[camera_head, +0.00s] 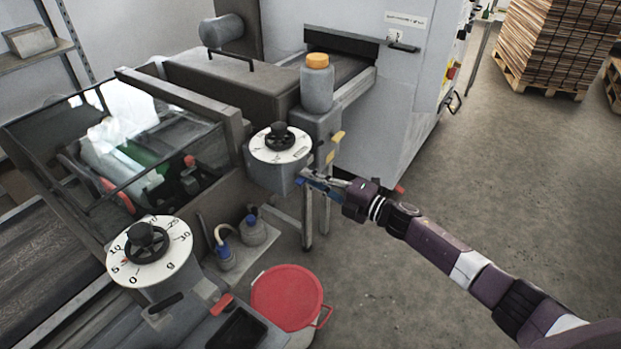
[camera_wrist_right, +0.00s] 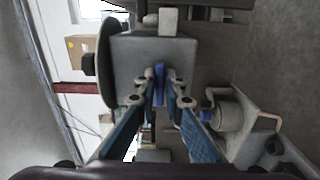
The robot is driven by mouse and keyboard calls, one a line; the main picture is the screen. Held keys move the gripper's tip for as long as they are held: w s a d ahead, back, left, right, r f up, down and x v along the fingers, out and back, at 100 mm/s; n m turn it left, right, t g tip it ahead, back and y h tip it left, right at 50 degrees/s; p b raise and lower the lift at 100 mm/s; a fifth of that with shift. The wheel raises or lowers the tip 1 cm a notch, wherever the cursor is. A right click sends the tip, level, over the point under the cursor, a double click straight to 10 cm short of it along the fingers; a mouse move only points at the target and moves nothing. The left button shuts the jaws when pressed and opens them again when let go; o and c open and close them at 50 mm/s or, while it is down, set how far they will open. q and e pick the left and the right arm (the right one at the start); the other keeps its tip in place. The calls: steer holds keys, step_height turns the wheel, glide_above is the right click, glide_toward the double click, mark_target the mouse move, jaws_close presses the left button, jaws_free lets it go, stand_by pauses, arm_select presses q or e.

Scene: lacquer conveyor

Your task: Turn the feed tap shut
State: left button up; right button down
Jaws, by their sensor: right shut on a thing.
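My right gripper (camera_head: 318,184) reaches in from the right, below the rear dial housing (camera_head: 268,176). In the right wrist view its blue-padded fingers (camera_wrist_right: 160,98) are closed on a small blue piece, which looks like the handle of the feed tap (camera_wrist_right: 160,70). This handle sits against the grey housing, which also shows in the wrist view (camera_wrist_right: 150,50). In the head view the fingers hide most of the tap, and I cannot tell its angle well. My left gripper is not in view.
A grey jar with an orange lid (camera_head: 317,84) stands above the rear dial (camera_head: 281,145). A front dial (camera_head: 149,251), a small grey bottle (camera_head: 254,232) and a red-lidded bucket (camera_head: 287,298) are nearby. The floor (camera_head: 500,180) to the right is clear, with stacked pallets behind.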

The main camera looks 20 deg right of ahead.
steer(key=shift+d, duration=0.1)
steer(key=c, duration=2)
jaws_free()
steer(key=shift+c, duration=0.2)
steer(key=v, duration=1.2)
